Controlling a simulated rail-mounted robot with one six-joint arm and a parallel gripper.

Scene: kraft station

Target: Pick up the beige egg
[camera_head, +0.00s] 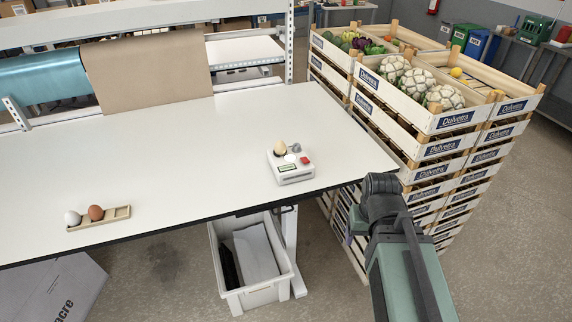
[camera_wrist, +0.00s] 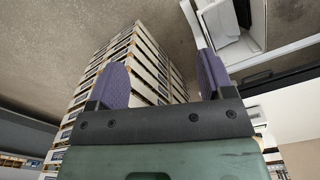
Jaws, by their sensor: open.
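The beige egg (camera_head: 280,147) sits upright on a small white device (camera_head: 291,172) with a display and a red button, near the right end of the white table. A white egg (camera_head: 73,218) and a brown egg (camera_head: 96,212) sit in a small wooden tray (camera_head: 122,212) at the left front of the table. My gripper is off the table's front right edge, to the right of and nearer than the device. In the wrist view my gripper (camera_wrist: 163,85) is open and empty, its two purple fingers apart.
Stacked wooden crates (camera_head: 440,122) with vegetables stand right of the table. A white bin (camera_head: 252,262) is on the floor under the table. The middle of the tabletop (camera_head: 185,160) is clear. Brown paper (camera_head: 150,75) hangs at the back.

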